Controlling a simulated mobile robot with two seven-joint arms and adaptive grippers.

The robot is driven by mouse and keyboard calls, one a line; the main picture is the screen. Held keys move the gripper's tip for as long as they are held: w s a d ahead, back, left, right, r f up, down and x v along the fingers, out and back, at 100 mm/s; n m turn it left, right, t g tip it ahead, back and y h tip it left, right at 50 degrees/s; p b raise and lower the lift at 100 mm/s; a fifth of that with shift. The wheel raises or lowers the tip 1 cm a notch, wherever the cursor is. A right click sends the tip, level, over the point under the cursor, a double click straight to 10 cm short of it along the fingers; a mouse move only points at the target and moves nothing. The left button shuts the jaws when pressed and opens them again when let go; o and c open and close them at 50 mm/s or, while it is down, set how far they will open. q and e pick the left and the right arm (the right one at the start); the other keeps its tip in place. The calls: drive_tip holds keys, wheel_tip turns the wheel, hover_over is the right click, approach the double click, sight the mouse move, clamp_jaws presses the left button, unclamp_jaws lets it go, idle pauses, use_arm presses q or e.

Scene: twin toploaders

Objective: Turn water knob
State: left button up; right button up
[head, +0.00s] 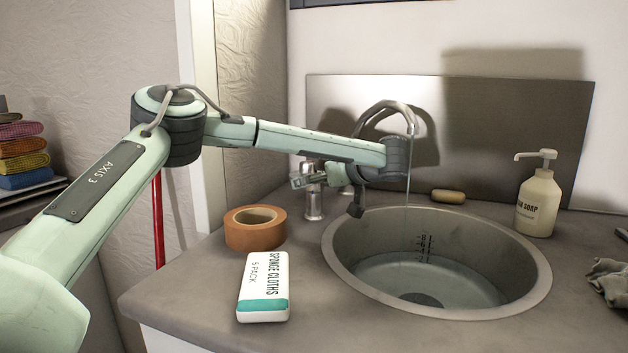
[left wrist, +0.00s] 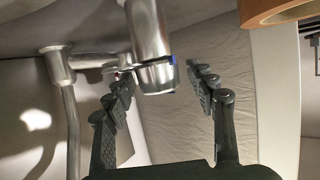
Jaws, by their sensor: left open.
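The metal tap spout (head: 385,106) arches behind my left arm in the head view. A thin stream of water (head: 408,170) falls from it into the round sink (head: 537,262), which holds some water. The metal water knob (head: 313,205) stands left of the sink. My left gripper (head: 308,180) is open at the knob's upper part. In the left wrist view, the metal knob (left wrist: 151,45) reaches in between the two spread fingers of the gripper (left wrist: 163,88). I cannot tell whether either finger touches it. My right gripper is not in view.
An orange tape roll (head: 243,235) and a sponge cloths pack (head: 262,290) lie left of the sink. A soap bar (head: 448,196) and a soap bottle (head: 539,203) stand behind it. A grey cloth (head: 612,280) lies at the right. A metal splash plate (head: 500,130) backs the tap.

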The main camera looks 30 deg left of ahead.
use_arm(q)
drive_tip(key=shift+c, duration=0.6)
drive_tip(key=c, duration=1)
drive_tip(key=shift+m+t+h, duration=0.4)
drive_tip(key=shift+m+t, duration=0.5)
drive_tip(key=shift+c, duration=0.2)
drive_tip(key=shift+m+t, duration=0.5)
drive_tip(key=o, duration=1.2)
drive_tip(key=shift+c, duration=0.2)
drive_tip(key=v, duration=1.2)
drive_tip(key=shift+r, duration=0.15)
drive_tip(key=shift+a, duration=0.1)
